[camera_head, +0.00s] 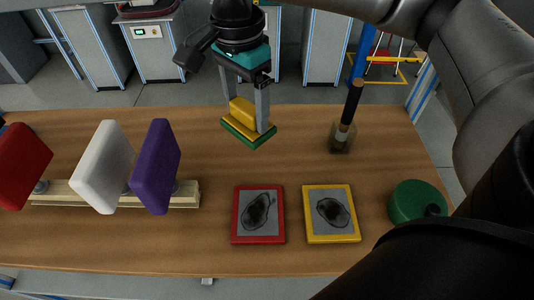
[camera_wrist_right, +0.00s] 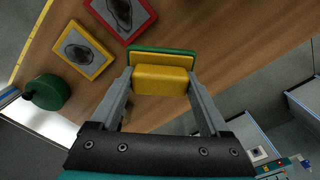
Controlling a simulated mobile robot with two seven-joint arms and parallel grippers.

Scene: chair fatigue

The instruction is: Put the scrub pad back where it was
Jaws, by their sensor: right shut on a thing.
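The scrub pad (camera_head: 243,122) has a yellow grip block on a green base. My right gripper (camera_head: 247,112) is shut on its yellow block, with one finger on each side. The pad is over the back middle of the wooden table, and I cannot tell if its base touches the surface. The wrist view shows the same pad (camera_wrist_right: 161,79) between the fingers of my right gripper (camera_wrist_right: 161,84). My left gripper is not in view.
A red-framed tile (camera_head: 237,233) and a yellow-framed tile (camera_head: 311,235), both with dark smudges, lie in front. A green round object (camera_head: 416,203) is at right. A black-handled brush (camera_head: 343,138) stands at back right. Red, white (camera_head: 101,168) and purple (camera_head: 156,168) panels stand left.

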